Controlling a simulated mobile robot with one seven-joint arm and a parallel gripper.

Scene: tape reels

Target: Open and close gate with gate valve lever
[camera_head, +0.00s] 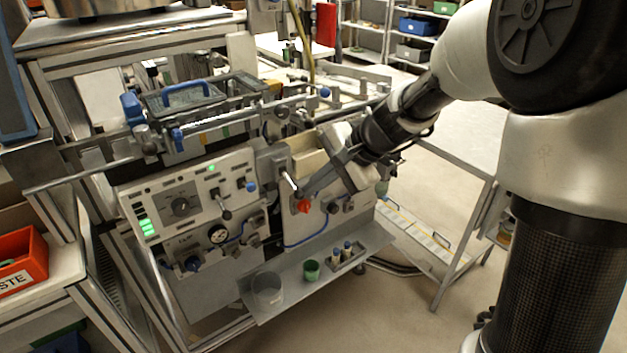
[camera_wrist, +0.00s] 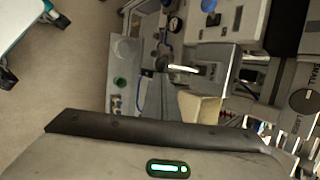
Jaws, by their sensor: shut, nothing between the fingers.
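A bright metal lever (camera_head: 289,181) sticks out from a grey block on the machine's front panel, and I take it to be the gate valve lever. It also shows in the wrist view as a pale rod (camera_wrist: 183,69). My gripper (camera_head: 304,190) is shut and empty, its fingertips just right of the lever; whether they touch it I cannot tell. In the wrist view my gripper's housing with a green light fills the bottom, and the fingertips are not clear. I cannot make out the gate itself.
A red knob (camera_head: 304,206) sits just below my fingertips. A control panel (camera_head: 185,200) with another lever (camera_head: 222,205) lies left. A shelf below holds a green cup (camera_head: 311,270) and a clear beaker (camera_head: 267,288). A cream box (camera_head: 309,157) sits behind my fingers.

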